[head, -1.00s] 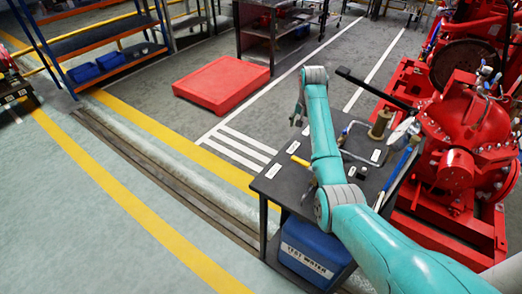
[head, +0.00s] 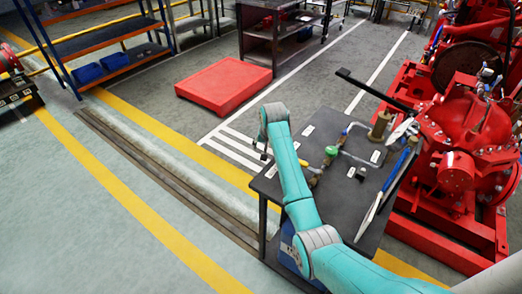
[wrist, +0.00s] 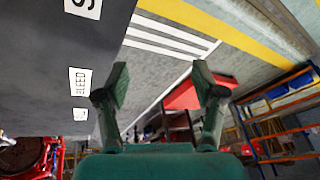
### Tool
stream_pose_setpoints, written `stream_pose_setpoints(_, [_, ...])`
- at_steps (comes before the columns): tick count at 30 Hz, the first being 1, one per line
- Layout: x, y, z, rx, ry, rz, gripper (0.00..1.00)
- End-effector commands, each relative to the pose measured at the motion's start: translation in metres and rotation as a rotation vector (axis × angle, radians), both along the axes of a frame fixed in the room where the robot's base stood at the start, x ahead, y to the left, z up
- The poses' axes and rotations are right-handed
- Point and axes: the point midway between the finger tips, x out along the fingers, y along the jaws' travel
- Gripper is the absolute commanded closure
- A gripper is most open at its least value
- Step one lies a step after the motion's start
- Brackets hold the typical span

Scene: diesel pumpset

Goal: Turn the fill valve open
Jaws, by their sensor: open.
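The dark bench (head: 325,124) carries pipework with a round green part (head: 332,152), a brass-coloured fitting (head: 315,180) and a small yellow handle (head: 303,162). I cannot tell for sure which of these is the fill valve; its label is not readable in the head view.
The red pump (head: 465,115) stands right of the bench. A long-bladed tool with a blue handle (head: 398,165) lies along the bench's right side. A brass cylinder (head: 380,125) stands at the back. A low red platform (head: 224,84) lies beyond.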

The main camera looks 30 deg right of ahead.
Motion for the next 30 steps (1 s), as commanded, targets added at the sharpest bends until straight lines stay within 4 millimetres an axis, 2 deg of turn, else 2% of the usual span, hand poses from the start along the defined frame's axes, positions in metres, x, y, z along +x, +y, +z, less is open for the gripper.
stream_pose_setpoints(7, [0.001,0.015,-0.006,-0.007,-0.017,0.022,0.31])
stream_pose_setpoints(30, [0.001,0.017,-0.006,-0.007,-0.018,0.024,0.31])
